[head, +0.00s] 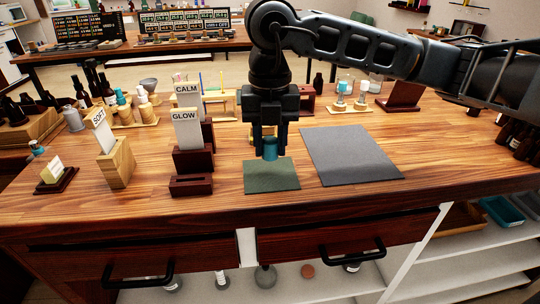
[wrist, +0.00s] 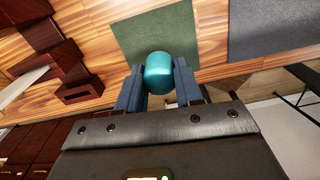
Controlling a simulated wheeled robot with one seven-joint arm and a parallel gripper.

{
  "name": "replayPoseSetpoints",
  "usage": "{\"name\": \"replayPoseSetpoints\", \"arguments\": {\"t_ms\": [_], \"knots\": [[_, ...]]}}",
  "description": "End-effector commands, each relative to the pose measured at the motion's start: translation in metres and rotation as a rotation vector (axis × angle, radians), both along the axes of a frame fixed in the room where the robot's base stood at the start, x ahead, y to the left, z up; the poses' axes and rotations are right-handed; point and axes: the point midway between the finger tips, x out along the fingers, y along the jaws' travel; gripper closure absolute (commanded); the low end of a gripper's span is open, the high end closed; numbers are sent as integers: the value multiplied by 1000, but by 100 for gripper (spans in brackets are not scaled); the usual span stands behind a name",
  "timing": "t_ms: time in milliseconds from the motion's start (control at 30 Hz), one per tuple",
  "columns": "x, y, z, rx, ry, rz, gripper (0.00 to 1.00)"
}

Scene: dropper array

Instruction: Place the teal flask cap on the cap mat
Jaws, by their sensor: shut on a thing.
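The teal flask cap (head: 271,148) is between the fingers of my gripper (head: 270,150), which is shut on it. The cap also shows in the wrist view (wrist: 159,74), with a blue-grey finger on each side. In the head view the cap appears just above the far part of a small dark green mat (head: 270,181). In the wrist view the green mat (wrist: 150,33) lies beyond the cap. I cannot tell whether the cap touches the mat. A larger grey mat (head: 350,157) lies to the right of the green one.
Wooden stands with cards reading GLOW (head: 186,130), CALM (head: 188,98) and SOFT (head: 101,133) stand to the left. Dropper bottles in a wooden rack (head: 350,100) and a dark red stand (head: 400,97) are behind the grey mat. The table's front edge is close to the green mat.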

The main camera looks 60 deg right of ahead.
Motion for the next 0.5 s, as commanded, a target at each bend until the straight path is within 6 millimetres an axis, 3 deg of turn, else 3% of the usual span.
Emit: {"name": "replayPoseSetpoints", "arguments": {"t_ms": [333, 500], "knots": [[1, -2, -36, 3, 1, -1, 100], [1, -2, -42, 1, -1, 1, 100]]}}
